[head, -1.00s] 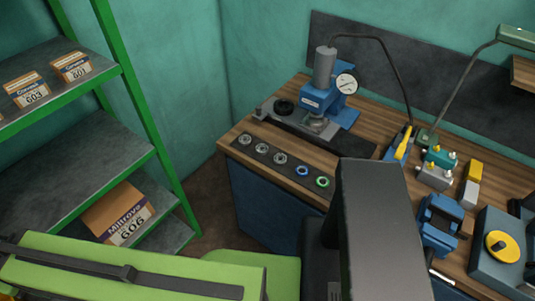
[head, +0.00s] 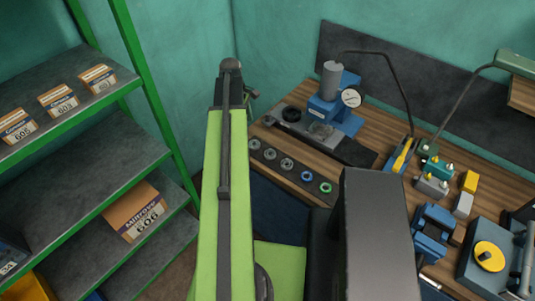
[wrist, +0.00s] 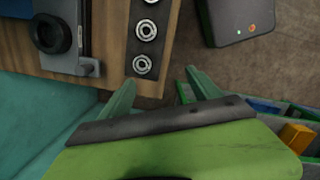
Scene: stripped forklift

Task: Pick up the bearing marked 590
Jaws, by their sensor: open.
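Several small ring bearings lie in a row on a dark strip (head: 263,166) at the bench's near left edge. Three look silver (head: 286,164), one has a blue ring (head: 307,176) and one a green ring (head: 326,187). No marking is legible, so I cannot tell which is 590. In the wrist view, silver bearings (wrist: 142,65) sit on the strip just beyond my gripper (wrist: 160,77). My gripper is open and empty, its fingers spread apart. In the head view my green arm reaches up left of the bench, and the gripper is largely hidden behind it.
A blue press with a gauge (head: 335,98) stands behind the strip. A blue vise (head: 433,232) and other tools fill the bench's right. A green-framed shelf (head: 150,100) at left holds labelled boxes, including a box marked 606 (head: 137,210). Walls close the corner.

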